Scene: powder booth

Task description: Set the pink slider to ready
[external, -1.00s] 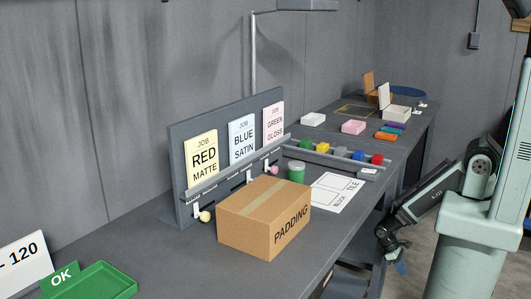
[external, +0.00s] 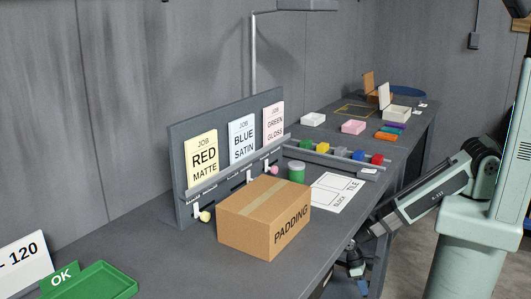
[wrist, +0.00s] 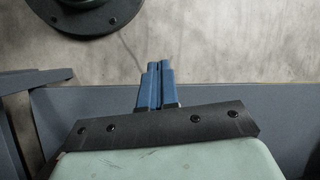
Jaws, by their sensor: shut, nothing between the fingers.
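The pink slider's round knob (external: 274,169) sits low at the right end of the grey job board (external: 180,145), beneath the pink GREEN GLOSS card (external: 273,122). The small labels on the board's rail are too small to read, so I cannot tell its setting. My gripper (wrist: 158,67) is shut and empty, its blue fingers together in the wrist view. In the external view it hangs low beside the table's front edge, well away from the slider. The slider is not in the wrist view.
A cardboard PADDING box (external: 262,218) stands before the board, partly blocking access to its middle. A yellow knob (external: 204,216) is at the left. A green jar (external: 296,172) stands close to the pink knob.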

